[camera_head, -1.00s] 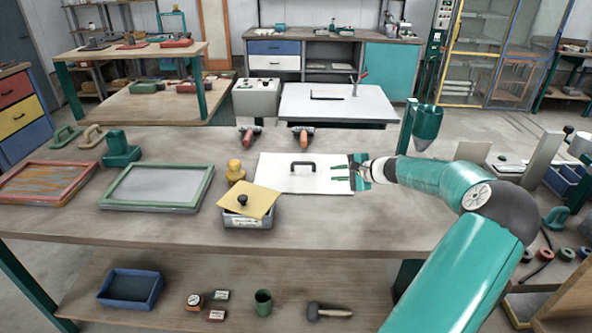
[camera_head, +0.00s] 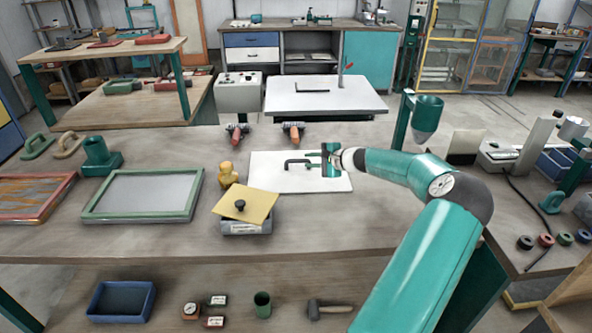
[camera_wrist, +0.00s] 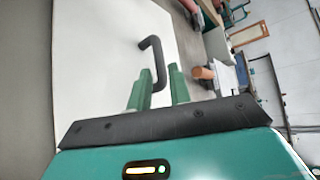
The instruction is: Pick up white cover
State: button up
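The white cover (camera_head: 280,182) is a flat white panel lying on the wooden workbench, with a black arched handle (camera_head: 294,162) on top. My gripper (camera_head: 311,160) is over the cover's right half, right beside the right end of the handle. In the wrist view the cover (camera_wrist: 95,60) fills the left part, and the handle (camera_wrist: 152,55) reaches down towards the space between my two green fingers (camera_wrist: 161,82). The fingers are apart. I cannot tell whether they touch the handle.
A grey box with a tilted yellow lid (camera_head: 245,203) and a yellow bottle (camera_head: 228,175) stand left of the cover. A green-framed screen (camera_head: 145,193) lies farther left. Two spray tools (camera_head: 293,131) lie behind the cover. A green funnel (camera_head: 427,114) stands at the right.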

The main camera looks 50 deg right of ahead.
aim_at(300, 161)
jog(key=x, duration=0.6)
jog(key=shift+w+d+f, duration=0.15)
jog(key=shift+w+f, duration=0.05)
jog(key=shift+f, duration=0.1)
jog(key=shift+c, duration=0.2)
grip_shut()
